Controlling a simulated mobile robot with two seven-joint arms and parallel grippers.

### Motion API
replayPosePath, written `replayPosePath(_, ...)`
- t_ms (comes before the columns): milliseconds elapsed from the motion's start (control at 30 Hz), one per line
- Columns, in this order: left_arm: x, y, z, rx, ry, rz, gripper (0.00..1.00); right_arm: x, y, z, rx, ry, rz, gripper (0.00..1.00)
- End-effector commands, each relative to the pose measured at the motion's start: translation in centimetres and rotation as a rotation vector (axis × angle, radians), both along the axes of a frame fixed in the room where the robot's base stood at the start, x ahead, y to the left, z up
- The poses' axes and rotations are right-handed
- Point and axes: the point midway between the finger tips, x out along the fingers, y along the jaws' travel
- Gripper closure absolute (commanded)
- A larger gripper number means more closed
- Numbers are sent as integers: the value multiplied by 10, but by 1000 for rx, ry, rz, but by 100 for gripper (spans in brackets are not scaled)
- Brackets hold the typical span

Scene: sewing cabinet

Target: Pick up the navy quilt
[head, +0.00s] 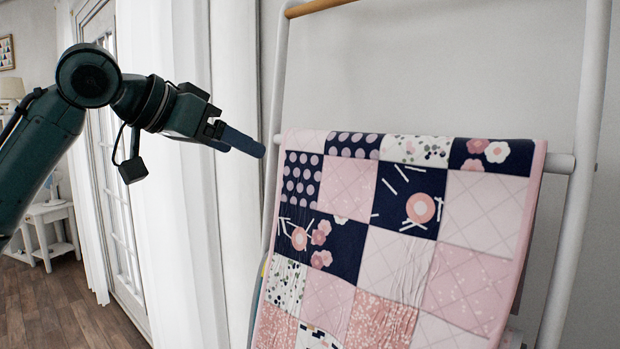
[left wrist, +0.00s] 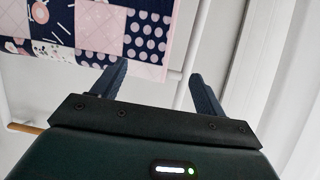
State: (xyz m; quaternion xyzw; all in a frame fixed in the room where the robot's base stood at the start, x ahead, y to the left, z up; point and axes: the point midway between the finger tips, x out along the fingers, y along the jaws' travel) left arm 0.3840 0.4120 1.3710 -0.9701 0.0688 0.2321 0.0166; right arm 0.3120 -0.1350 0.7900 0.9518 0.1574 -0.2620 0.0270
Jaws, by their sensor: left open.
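The quilt (head: 405,235) hangs folded over a rung of a white ladder rack. It is a patchwork of navy, pink and white squares with a pink border. My left gripper (head: 250,144) is beside the quilt's upper left corner, near the rack's left rail, with its fingers pointing right. The quilt (left wrist: 90,30) shows there at the upper left, just beyond one fingertip. I cannot tell whether that finger touches it. My right gripper is not in view.
The white ladder rack (head: 578,190) has a wooden top rung (head: 318,7) and leans by a plain wall. White curtains (head: 175,200) hang behind my left arm. A small white side table (head: 52,225) stands at the far left on the wood floor.

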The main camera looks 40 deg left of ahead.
Motion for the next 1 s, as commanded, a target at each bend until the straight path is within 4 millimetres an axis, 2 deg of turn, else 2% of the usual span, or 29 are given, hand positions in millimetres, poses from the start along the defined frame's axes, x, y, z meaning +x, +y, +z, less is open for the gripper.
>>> replayPosePath(167,8,-2,-3,-1,5,0,27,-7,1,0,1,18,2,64)
replayPosePath(700,74,-11,-33,-1,4,0,27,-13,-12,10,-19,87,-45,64)
replayPosePath(1000,86,-13,-43,0,1,0,27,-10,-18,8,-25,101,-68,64)
